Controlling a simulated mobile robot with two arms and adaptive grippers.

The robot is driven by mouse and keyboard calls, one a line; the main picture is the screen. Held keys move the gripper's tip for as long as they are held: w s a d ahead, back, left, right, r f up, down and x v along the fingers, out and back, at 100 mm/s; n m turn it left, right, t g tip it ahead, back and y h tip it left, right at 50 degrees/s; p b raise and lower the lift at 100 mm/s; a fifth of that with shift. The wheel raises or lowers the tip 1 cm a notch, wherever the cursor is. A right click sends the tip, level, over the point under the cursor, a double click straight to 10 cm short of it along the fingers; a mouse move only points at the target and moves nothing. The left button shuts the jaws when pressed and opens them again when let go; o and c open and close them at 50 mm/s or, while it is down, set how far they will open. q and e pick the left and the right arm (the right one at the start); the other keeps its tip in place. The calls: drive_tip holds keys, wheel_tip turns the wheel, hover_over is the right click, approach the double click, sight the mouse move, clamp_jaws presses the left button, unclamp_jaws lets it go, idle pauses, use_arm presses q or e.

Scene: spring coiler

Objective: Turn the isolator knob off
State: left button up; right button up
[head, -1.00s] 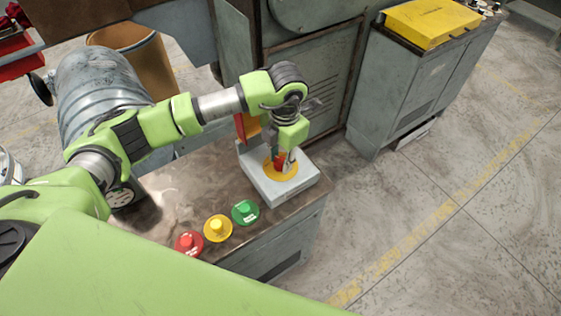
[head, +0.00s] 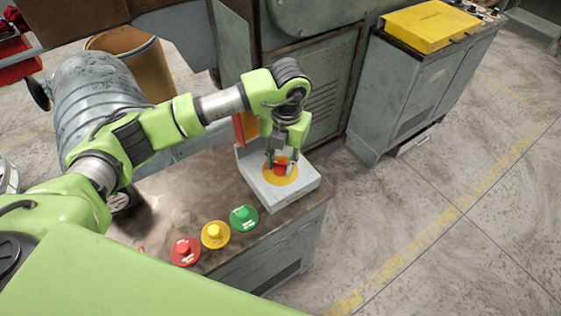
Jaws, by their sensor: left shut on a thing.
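The isolator is a light grey box (head: 302,188) on the far right corner of the metal bench top, with a yellow round plate (head: 271,180) on its upper face. A red knob (head: 280,168) sits in the middle of the plate. My left gripper (head: 281,164) reaches down from above and is shut on the red knob, its fingers on either side of it. The fingers and wrist partly cover the knob, so its exact angle is hard to read. My right gripper is not in view.
Red (head: 184,251), yellow (head: 215,234) and green (head: 244,217) push buttons line the bench's front edge. A red and yellow part stands behind the isolator. A grey cabinet (head: 405,95) with a yellow box (head: 432,24) stands at back right. The floor at right is clear.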

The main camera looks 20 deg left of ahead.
sight(284, 164)
use_arm(q)
drive_tip(key=o, duration=1.1)
drive_tip(key=shift+c, duration=0.2)
wheel_tip(284, 164, up, 12)
drive_tip(key=d, duration=0.1)
drive_tip(key=shift+f, duration=0.1)
